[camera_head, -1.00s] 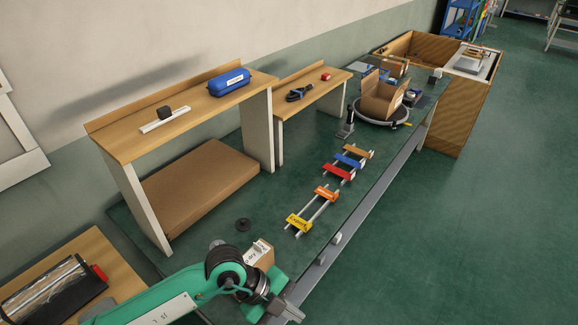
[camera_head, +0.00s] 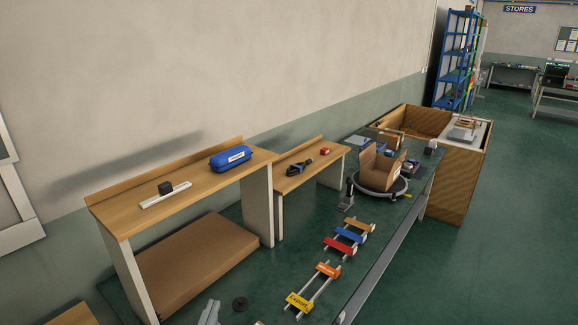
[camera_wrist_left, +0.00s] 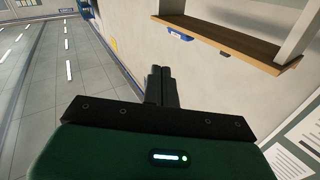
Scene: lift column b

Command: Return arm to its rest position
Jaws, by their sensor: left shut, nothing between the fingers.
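My left gripper (camera_head: 210,313) shows only as a small grey tip at the bottom edge of the head view. The rest of that arm is out of the picture there. In the left wrist view the gripper's two dark fingers (camera_wrist_left: 163,87) are together, shut with nothing between them. They point toward the pale wall, with a wooden shelf above and to the right. My right gripper is in neither view.
A long green bench (camera_head: 300,240) carries wooden shelves (camera_head: 190,187), coloured clamp-like slides (camera_head: 340,246), a black disc (camera_head: 240,304) and a cardboard box (camera_head: 381,173) on a round plate. Green floor (camera_head: 490,260) at right is open.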

